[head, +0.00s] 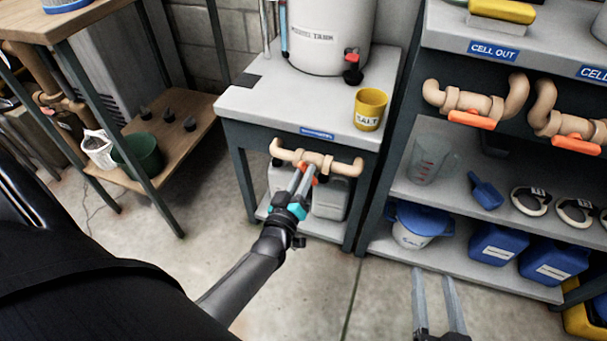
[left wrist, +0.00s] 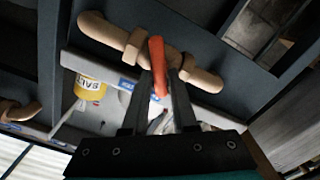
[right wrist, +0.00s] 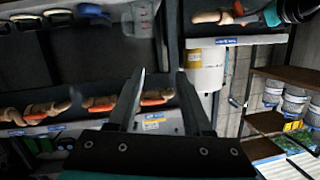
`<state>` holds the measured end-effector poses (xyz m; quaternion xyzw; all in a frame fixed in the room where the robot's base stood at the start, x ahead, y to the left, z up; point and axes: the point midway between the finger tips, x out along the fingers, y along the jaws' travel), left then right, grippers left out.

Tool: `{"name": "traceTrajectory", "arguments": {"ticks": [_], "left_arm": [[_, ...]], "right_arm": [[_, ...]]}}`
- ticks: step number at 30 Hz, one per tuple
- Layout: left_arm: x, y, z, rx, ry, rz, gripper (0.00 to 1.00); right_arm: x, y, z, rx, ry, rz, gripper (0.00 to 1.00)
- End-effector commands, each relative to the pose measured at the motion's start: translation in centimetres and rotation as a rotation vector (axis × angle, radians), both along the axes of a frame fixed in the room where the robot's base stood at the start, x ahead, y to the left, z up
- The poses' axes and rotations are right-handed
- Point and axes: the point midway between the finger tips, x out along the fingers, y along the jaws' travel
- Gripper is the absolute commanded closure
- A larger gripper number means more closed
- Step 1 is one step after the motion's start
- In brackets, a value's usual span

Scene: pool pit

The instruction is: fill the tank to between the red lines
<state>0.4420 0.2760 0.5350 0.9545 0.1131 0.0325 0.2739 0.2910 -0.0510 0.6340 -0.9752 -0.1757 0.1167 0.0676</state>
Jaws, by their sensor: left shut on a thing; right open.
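The white tank (head: 322,35) stands on a light-topped bench; its label is only partly readable. A thin tube with blue in it (head: 284,28) runs up its left side, too small for me to make out red lines. A beige pipe (head: 345,166) with an orange valve handle (left wrist: 157,62) is below the bench top. My left gripper (head: 301,178) is shut on that handle, which shows between its fingers in the left wrist view; the fingers hide most of it in the head view. My right gripper (head: 435,283) is open and empty over the floor, right of the bench.
A yellow salt cup (head: 369,109) stands at the bench's right edge, below a small red-and-black tap (head: 352,66). The right shelf unit (head: 412,174) has more orange-handled pipes, a clear jug (head: 432,160) and blue containers. A wooden table (head: 50,22) stands left. Floor between is clear.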

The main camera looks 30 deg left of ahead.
Motion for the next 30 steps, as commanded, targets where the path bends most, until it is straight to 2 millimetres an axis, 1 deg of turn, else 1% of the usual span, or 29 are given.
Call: {"name": "traceTrajectory", "arguments": {"ticks": [6,11,20,30], "left_arm": [[0.0,0.0,0.0,0.011,0.004,0.0,1.0],[0.0,-0.1,0.1,0.054,0.014,0.0,1.0],[0.0,-0.2,0.2,0.211,0.052,0.0,1.0],[0.1,-0.5,0.2,0.409,0.101,0.0,1.0]], "right_arm": [[-0.1,0.0,-0.2,-0.008,0.015,0.002,0.5],[0.3,-0.6,-0.3,-0.047,0.068,0.002,0.5],[0.3,-2.4,-1.3,-0.155,0.248,-0.005,0.5],[-0.7,-4.7,-2.1,-0.255,0.437,-0.022,0.5]]}}
